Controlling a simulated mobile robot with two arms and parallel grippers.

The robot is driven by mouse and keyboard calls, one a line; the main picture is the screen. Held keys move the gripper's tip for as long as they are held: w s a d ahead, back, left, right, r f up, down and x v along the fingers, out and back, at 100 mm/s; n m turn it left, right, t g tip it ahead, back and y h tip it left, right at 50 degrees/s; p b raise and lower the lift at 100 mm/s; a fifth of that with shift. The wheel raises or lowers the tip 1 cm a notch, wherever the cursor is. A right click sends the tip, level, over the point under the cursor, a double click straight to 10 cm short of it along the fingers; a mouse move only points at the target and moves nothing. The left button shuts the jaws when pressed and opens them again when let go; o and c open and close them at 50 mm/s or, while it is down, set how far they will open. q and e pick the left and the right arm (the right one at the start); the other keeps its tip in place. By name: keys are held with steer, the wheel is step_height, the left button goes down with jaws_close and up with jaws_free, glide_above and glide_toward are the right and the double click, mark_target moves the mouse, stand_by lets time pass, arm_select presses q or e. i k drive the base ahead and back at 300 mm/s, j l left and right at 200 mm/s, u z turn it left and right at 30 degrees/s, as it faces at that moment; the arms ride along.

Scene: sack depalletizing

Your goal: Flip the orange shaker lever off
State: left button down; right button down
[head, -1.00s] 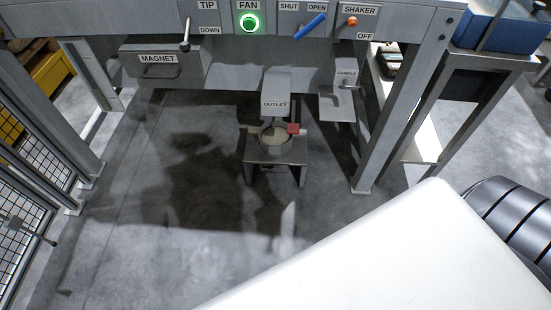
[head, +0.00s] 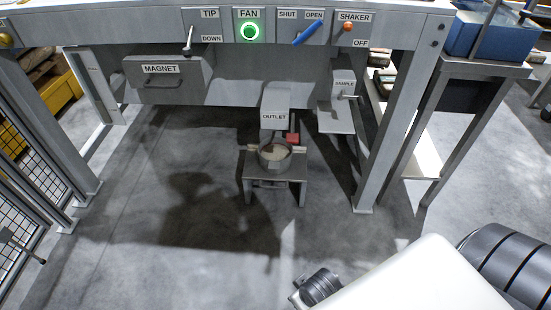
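The orange shaker lever (head: 347,27) is a small orange knob on the front panel of the grey machine, at the upper right in the head view. It sits just below the SHAKER label (head: 354,17) and above the OFF label (head: 361,43). Neither gripper can be made out. A white arm part of mine fills the lower right, with a dark jointed piece at its left end, well below and apart from the panel.
The panel also holds a blue lever (head: 308,33), a lit green FAN button (head: 249,31) and the TIP lever (head: 188,42). Below are the magnet drawer (head: 166,84), a bowl (head: 274,155) under the outlet and the sample spout (head: 344,90). A metal table (head: 490,66) with a blue bin stands right.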

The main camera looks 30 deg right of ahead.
mark_target(348, 26)
steer(key=z, duration=1.3)
